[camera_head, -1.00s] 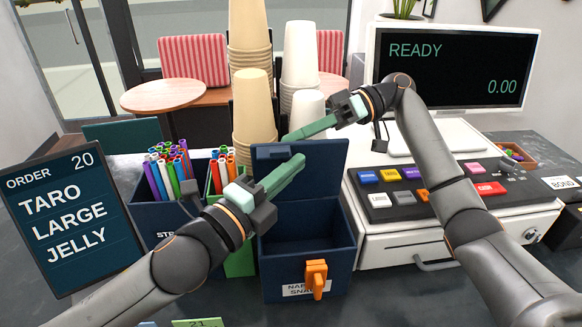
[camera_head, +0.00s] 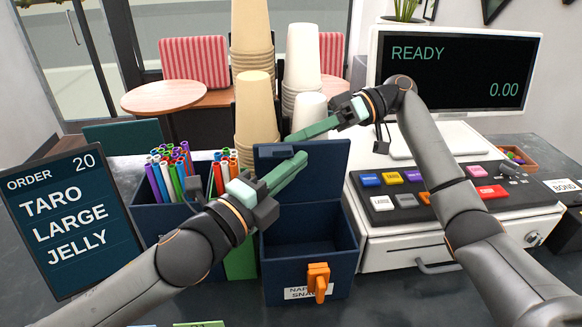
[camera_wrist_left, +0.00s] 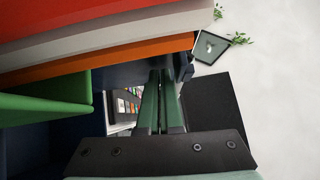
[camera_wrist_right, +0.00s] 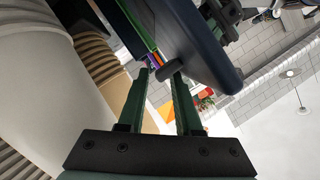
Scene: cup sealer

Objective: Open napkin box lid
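The napkin box (camera_head: 308,245) is dark blue, with an orange clip (camera_head: 318,281) and a partly covered label on its front. Its lid (camera_head: 325,180) stands raised at the back, and the inside looks empty. My left gripper (camera_head: 303,156) is in front of the lid; its fingers lie close together in the left wrist view (camera_wrist_left: 162,100), with nothing seen between them. My right gripper (camera_head: 290,138) reaches in from the right along the lid's top edge. In the right wrist view its fingers (camera_wrist_right: 160,75) are apart, close to a dark panel; contact cannot be told.
Straw holders (camera_head: 165,215) stand left of the box, behind my left arm. Stacked cups (camera_head: 255,110) rise behind it. The cash register (camera_head: 440,220) is close on the right, and an order screen (camera_head: 65,215) is at the left.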

